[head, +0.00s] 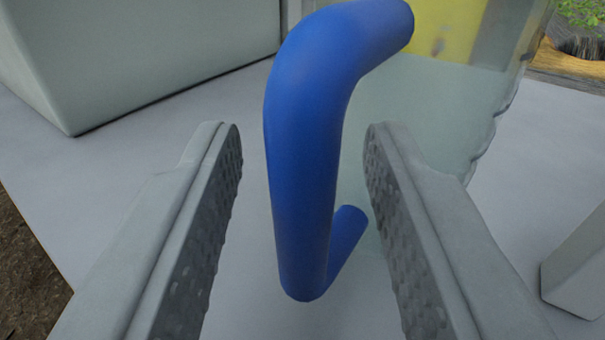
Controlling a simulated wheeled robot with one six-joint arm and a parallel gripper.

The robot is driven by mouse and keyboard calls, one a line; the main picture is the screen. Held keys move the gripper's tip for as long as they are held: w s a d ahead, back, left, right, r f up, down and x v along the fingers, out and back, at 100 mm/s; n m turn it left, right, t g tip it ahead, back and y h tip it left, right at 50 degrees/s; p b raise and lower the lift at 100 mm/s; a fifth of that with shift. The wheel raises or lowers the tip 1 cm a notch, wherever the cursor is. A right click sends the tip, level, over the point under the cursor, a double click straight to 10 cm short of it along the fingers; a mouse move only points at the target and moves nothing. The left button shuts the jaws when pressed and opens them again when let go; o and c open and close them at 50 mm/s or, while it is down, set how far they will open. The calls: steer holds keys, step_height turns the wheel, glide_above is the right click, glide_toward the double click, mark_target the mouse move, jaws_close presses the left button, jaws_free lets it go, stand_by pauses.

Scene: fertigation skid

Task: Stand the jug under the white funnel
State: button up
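The jug (420,120) is a translucent container with a yellow patch near its top, behind my gripper at centre right. Its blue handle (303,170) is a bent bar facing me, upright in the middle of the view. My gripper (303,145) is open, with one finger on each side of the handle. The top of the jug is cut off by the frame. The white funnel is not in view.
A grey box-like block (140,60) stands at the upper left. Another grey block (580,265) is at the right edge.

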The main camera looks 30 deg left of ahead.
steer(key=shift+r, duration=0.15)
steer(key=v, duration=1.2)
steer(key=s+d+r+m+t+h, duration=0.1)
steer(key=s+d+r+h, duration=0.15)
steer(key=r, duration=0.75)
steer(key=s+d+r+m+h, duration=0.1)
steer(key=s+d+r+h, duration=0.2)
steer(key=r, duration=0.7)
steer(key=s+d+r+m+t+h, duration=0.1)
steer(key=s+d+r, duration=0.25)
steer(key=r, duration=0.65)
steer(key=s+d+r+m+h, duration=0.1)
steer(key=s+d+r, duration=0.1)
steer(key=s+r, duration=0.4)
steer(key=s+d+r+m+h, duration=0.1)
steer(key=s+r, duration=0.5)
steer(key=s, duration=0.7)
steer(key=s+d+r+m+h, duration=0.1)
steer(key=s+d+r, duration=0.2)
steer(key=s+r, duration=0.3)
steer(key=s, duration=0.3)
steer(key=shift+s, duration=0.2)
